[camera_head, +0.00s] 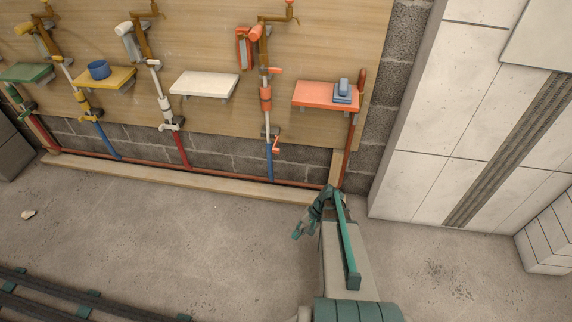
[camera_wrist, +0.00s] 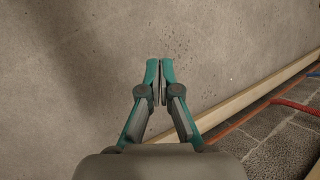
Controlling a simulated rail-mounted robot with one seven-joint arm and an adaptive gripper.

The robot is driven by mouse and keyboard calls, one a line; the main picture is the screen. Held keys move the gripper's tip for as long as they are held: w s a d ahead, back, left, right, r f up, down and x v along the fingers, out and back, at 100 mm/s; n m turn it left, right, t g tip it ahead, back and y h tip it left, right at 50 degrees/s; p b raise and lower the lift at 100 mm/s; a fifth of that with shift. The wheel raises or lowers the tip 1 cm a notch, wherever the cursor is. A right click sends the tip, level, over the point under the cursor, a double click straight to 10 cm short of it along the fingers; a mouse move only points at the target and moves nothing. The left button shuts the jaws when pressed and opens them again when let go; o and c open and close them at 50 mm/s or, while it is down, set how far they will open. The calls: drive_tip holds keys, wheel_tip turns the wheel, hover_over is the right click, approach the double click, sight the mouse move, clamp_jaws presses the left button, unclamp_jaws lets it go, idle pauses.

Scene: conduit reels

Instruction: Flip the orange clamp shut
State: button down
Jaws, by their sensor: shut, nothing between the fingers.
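An orange clamp (camera_head: 276,145) sits low on a white-and-blue vertical pipe on the wooden board, right of centre in the head view. A part of it sticks out to the lower right; it is too small to tell exactly how its halves stand. An orange sleeve (camera_head: 265,98) is higher on the same pipe. My gripper (camera_head: 297,235) is below and to the right of the clamp in the head view, apart from it. In the wrist view my gripper (camera_wrist: 159,68) has its teal fingers together, empty, over bare floor. The clamp cannot be made out there.
An orange shelf (camera_head: 310,96) holding a blue-grey object (camera_head: 344,91) is right of the pipe. A white shelf (camera_head: 204,84) is left. A red pipe (camera_head: 220,176) and a timber kerb (camera_head: 180,181) run along the wall's foot. The floor in front is mostly clear.

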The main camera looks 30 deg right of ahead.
drive_tip(key=w+d+r+m+t+y+b, duration=0.1)
drive_tip(key=w+d+r+t+b, duration=0.2)
drive_tip(key=w+d, duration=0.35)
drive_tip(key=w+d+r+m+t+y+b, duration=0.1)
drive_tip(key=w+d+t+b, duration=0.3)
drive_tip(key=w+d, duration=0.3)
drive_tip(key=w+d+r+n+t+y, duration=0.1)
drive_tip(key=d+r+t+y, duration=0.1)
drive_tip(key=r, duration=0.4)
drive_tip(key=w+d+r+n+t+y, duration=0.1)
drive_tip(key=w+d+r+t+y, duration=0.1)
drive_tip(key=r, duration=0.4)
drive_tip(key=shift+w+d+r+b, duration=0.15)
drive_tip(key=shift+w+d+b, duration=0.15)
drive_tip(key=shift+d, duration=0.6)
drive_tip(key=b, duration=0.4)
approach(279, 151)
drive_tip(key=shift+t, duration=0.3)
drive_tip(key=x, duration=0.4)
drive_tip(key=f+x, duration=0.1)
drive_tip(key=x, duration=0.2)
drive_tip(key=shift+w, duration=0.2)
drive_tip(key=shift+s+a+m+t, duration=0.1)
drive_tip(key=shift+m+t, duration=0.2)
